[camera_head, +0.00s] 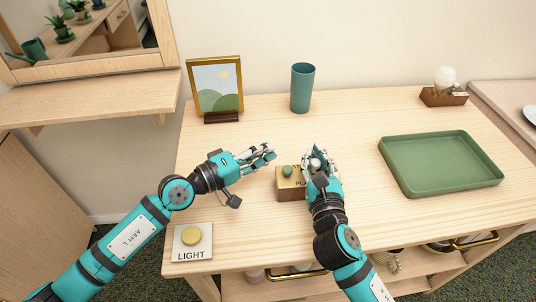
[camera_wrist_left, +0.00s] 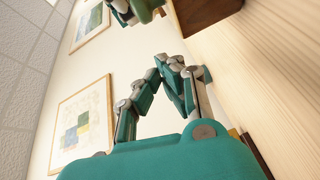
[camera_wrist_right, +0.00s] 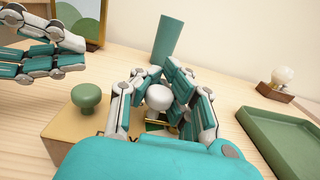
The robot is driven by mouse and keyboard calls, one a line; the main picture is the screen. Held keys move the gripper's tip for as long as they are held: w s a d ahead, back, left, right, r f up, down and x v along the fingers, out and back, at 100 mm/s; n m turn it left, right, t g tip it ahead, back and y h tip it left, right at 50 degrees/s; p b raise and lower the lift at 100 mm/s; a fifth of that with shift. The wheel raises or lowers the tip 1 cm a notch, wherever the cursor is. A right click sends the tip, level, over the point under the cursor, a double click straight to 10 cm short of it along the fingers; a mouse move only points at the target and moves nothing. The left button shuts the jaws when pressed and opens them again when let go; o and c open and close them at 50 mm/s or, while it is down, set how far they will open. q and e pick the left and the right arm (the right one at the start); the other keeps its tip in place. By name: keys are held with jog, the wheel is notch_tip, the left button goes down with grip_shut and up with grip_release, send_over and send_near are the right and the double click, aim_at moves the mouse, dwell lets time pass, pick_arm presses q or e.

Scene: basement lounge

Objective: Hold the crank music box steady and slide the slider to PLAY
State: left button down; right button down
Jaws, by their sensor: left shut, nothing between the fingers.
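The music box (camera_head: 289,192), a small wooden box with a tan top and part of a dark label, sits on the table. A green round knob (camera_head: 288,171) stands on its top and also shows in the right wrist view (camera_wrist_right: 87,97). My right gripper (camera_head: 316,158) is over the box's right side. Its fingers stand on both sides of a white round knob (camera_wrist_right: 160,97); whether they grip it is unclear. The slider cannot be made out, and the right hand hides part of the box. My left gripper (camera_head: 268,153) is shut and empty, left of and behind the box.
A LIGHT button panel (camera_head: 204,250) lies at the table's front left. A green tray (camera_head: 440,184) is at the right. A picture frame (camera_head: 193,84), a teal cup (camera_head: 303,88) and a small bulb lamp (camera_head: 444,98) stand at the back.

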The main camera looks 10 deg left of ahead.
pick_arm(q)
jog(key=shift+s+d+f, duration=0.15)
jog(key=shift+s+d, duration=0.25)
jog(key=shift+d, duration=0.2)
